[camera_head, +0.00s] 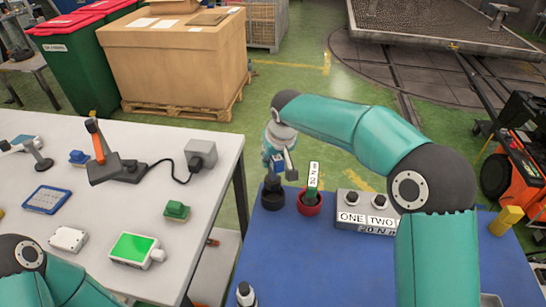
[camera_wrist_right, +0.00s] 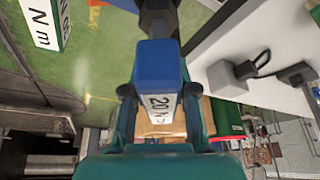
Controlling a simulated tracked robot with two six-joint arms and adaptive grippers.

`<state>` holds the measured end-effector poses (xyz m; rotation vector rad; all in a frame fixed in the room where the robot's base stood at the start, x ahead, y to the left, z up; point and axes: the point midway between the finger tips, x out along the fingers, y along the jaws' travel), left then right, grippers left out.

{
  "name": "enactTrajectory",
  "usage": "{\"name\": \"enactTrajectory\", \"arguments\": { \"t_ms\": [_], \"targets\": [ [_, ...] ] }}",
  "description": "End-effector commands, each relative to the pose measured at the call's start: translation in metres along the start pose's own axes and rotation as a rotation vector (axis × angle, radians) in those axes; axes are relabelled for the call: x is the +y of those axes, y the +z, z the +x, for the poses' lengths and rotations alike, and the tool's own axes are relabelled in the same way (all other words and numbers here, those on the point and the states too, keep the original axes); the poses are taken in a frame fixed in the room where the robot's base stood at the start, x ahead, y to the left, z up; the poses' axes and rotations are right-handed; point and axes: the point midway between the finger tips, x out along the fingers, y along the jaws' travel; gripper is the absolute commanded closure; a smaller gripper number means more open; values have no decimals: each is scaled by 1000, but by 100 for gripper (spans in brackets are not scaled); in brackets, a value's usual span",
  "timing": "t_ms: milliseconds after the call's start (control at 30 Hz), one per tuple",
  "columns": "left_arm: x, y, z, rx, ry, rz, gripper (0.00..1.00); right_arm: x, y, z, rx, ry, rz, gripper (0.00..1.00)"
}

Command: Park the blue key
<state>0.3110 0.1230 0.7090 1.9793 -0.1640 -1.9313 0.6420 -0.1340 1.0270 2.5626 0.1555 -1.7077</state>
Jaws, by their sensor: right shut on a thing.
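My right gripper (camera_head: 278,160) is shut on the blue key at the back left of the blue table. The blue key (camera_wrist_right: 157,62) has a blue block and a white label reading 20 N, and sits between the fingers (camera_wrist_right: 158,118) in the right wrist view. In the head view it is mostly hidden by the gripper. Its dark end points down at the black cup (camera_head: 272,199); I cannot tell whether it is seated. A green key (camera_head: 312,184) with a white label stands upright in the red cup (camera_head: 309,205), just right of it. My left gripper is out of view.
A grey box (camera_head: 366,212) with two black knobs, labelled ONE and TWO, stands right of the cups. A yellow block (camera_head: 507,219) is at the table's right.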

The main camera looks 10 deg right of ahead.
Motion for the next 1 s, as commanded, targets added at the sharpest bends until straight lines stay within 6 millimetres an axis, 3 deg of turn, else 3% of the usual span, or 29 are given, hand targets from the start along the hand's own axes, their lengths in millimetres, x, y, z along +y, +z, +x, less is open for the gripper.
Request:
{"name": "enactTrajectory", "arguments": {
  "t_ms": [233,1000],
  "targets": [
    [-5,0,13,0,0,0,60,1,7,15,2,1,2,100],
    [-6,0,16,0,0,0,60,3,8,15,2,1,4,100]
  ]
}}
